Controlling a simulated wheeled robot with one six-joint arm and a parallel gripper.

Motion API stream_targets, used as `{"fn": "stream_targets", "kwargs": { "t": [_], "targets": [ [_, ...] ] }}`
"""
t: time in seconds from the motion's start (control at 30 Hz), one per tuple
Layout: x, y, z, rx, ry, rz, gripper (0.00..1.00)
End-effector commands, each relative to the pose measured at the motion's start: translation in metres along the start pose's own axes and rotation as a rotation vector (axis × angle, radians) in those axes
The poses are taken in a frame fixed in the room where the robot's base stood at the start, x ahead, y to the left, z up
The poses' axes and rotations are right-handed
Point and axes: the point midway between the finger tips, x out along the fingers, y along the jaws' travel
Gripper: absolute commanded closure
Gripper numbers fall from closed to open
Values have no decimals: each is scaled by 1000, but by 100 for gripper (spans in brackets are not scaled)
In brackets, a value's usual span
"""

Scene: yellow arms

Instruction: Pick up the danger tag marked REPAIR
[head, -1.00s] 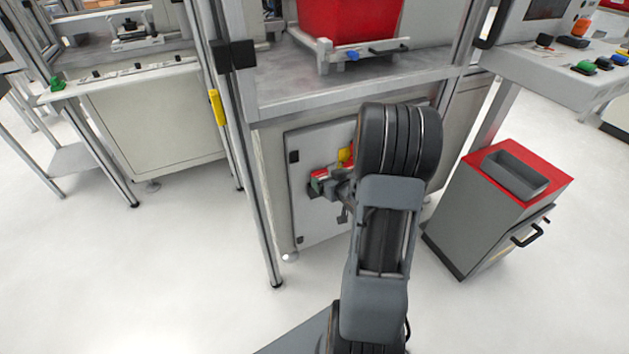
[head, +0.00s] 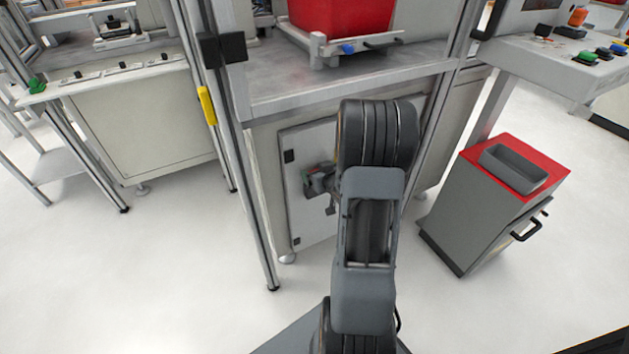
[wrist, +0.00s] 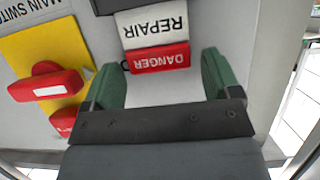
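The danger tag (wrist: 158,42) shows upside down in the wrist view. Its white part reads REPAIR and its red part reads DANGER. It lies against a light grey panel, with a small dark ring at its red end. My gripper (wrist: 160,66) is open, its two green fingers wide apart on either side of the tag's red end. In the head view my arm hides most of the gripper, and I cannot make out the tag there.
A red switch handle (wrist: 48,86) on a yellow plate (wrist: 38,48) is left of the tag, near the left finger. The grey cabinet door (head: 306,220) is behind my gripper. A red-topped cart (head: 551,170) stands to the right. The white floor at left is clear.

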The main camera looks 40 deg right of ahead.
Motion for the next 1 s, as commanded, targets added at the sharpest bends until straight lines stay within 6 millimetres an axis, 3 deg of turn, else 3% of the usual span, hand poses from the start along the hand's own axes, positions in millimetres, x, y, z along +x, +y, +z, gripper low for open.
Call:
{"fn": "stream_targets", "kwargs": {
  "t": [0.07,0.57,1.0],
  "targets": [
    [0,0,0,0,0,0,25],
    [1,-2,0,-2,0,-5,73],
    [-4,-5,-10,-4,1,-9,74]
  ]
}}
